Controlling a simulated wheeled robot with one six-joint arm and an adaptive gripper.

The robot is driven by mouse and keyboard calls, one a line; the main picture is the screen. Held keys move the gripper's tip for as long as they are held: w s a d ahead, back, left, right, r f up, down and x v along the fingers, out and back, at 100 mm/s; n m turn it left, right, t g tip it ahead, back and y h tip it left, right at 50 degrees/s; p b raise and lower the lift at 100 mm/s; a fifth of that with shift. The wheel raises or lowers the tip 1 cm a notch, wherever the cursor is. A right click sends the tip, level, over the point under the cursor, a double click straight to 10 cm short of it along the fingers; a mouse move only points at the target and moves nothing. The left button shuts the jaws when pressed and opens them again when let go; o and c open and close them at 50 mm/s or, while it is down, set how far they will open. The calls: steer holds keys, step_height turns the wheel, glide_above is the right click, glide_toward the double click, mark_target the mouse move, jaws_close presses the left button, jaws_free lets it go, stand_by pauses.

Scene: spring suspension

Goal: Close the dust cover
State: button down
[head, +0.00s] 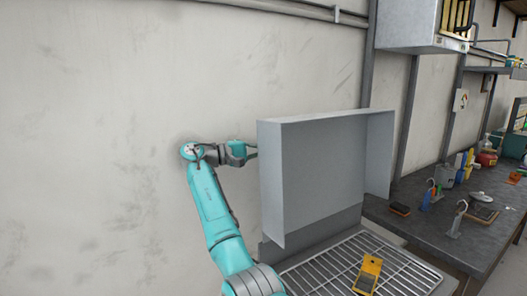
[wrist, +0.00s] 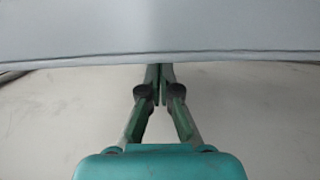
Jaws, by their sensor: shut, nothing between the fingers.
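The dust cover (head: 322,162) is a grey open-sided box lid standing upright, swung up at the back of a unit with a wire rack (head: 345,265). My gripper (head: 256,150) is at the left side of the cover, with its fingertips at or behind the cover's left edge. In the wrist view my gripper (wrist: 160,75) has its fingers together, with nothing seen between them. The grey cover (wrist: 160,30) fills the top of that view, its edge right by the fingertips. I cannot tell whether they touch.
A yellow object (head: 368,274) lies on the rack. To the right a dark workbench (head: 430,215) carries several tools and small items. A grey cabinet (head: 408,25) hangs on the wall above. The wall on the left is bare.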

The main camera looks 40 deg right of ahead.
mark_target(287, 147)
steer(key=shift+x, duration=3.15)
steer(key=shift+s+d, duration=0.1)
